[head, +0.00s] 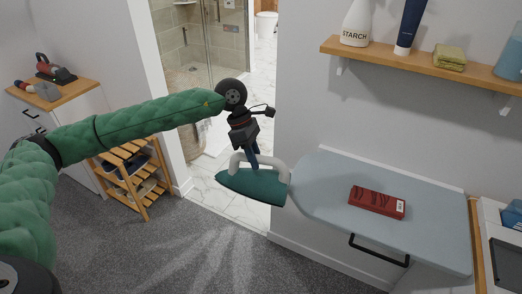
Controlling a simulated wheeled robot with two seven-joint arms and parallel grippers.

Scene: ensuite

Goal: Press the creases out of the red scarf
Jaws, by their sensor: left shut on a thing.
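Dark lines show on the scarf. My left gripper (253,163) is shut on the pale handle of a teal iron (252,187). The iron is held in the air at the left, rounded end of the board, with its narrow end pointing left. It is left of the scarf and apart from it. My right gripper is not in view.
A wooden shelf (430,68) above the board carries a starch bottle (356,25), a dark blue tube (408,24) and a folded green cloth (449,57). A slatted wooden rack (145,204) stands at the left. A doorway opens behind my left arm. The board around the scarf is clear.

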